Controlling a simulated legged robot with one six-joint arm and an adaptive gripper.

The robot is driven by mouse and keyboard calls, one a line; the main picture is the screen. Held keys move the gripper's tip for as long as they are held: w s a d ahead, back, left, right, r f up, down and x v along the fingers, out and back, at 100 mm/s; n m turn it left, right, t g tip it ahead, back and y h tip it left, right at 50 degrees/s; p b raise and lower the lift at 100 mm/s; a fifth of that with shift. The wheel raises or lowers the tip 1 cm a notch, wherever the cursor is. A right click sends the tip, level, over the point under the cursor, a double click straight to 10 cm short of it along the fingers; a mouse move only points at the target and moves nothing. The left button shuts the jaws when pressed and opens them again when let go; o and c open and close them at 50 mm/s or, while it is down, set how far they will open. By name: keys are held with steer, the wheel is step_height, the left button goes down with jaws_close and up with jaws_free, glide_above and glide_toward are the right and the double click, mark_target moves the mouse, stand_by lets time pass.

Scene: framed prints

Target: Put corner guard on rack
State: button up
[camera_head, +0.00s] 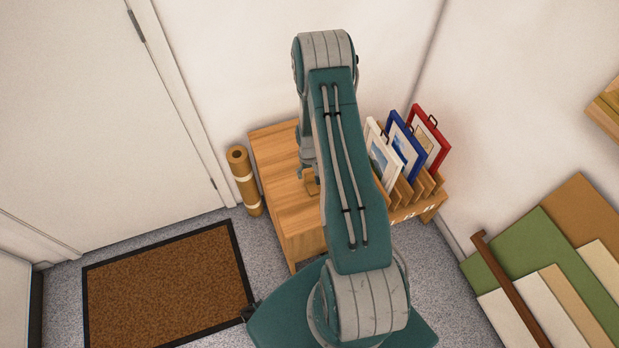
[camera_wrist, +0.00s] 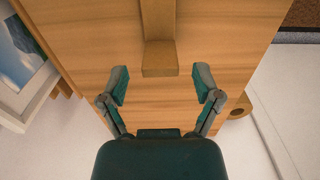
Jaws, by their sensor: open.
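The corner guard, a tan L-shaped piece (camera_wrist: 159,58), lies on the wooden table in the wrist view. It also shows small in the head view (camera_head: 312,183), partly hidden by my arm. My gripper (camera_wrist: 162,84) is open and empty above the table. Its two fingers are spread to either side of the guard's near end, apart from it. The wooden slotted rack (camera_head: 402,193) is at the right end of the table, holding a white frame (camera_head: 379,156), a blue frame (camera_head: 406,146) and a red frame (camera_head: 431,138).
The wooden table (camera_head: 275,150) stands against the wall, its left part bare. A brown roll (camera_head: 245,184) stands on the floor left of it. A brown mat (camera_head: 165,290) lies by the door. Coloured boards (camera_head: 555,265) lean at the right.

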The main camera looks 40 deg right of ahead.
mark_target(309, 174)
step_height(309, 174, up, 7)
steer(key=shift+r, duration=0.15)
steer(key=a+r+n+t, duration=0.1)
steer(key=a+r, duration=0.4)
steer(key=r, duration=0.8)
steer(key=a+r+t, duration=0.1)
steer(key=a+r, duration=0.4)
steer(key=r, duration=0.8)
steer(key=s+a+r+n+t, duration=0.1)
steer(key=s+a+r, duration=0.4)
steer(key=s+r, duration=0.2)
steer(key=s+a+r+t, duration=0.2)
steer(key=s+a+r, duration=0.3)
steer(key=s, duration=0.7)
step_height(309, 174, up, 3)
steer(key=shift+a+f+n+t, duration=0.1)
steer(key=shift+a+n+t, duration=0.2)
steer(key=shift+a+n, duration=0.1)
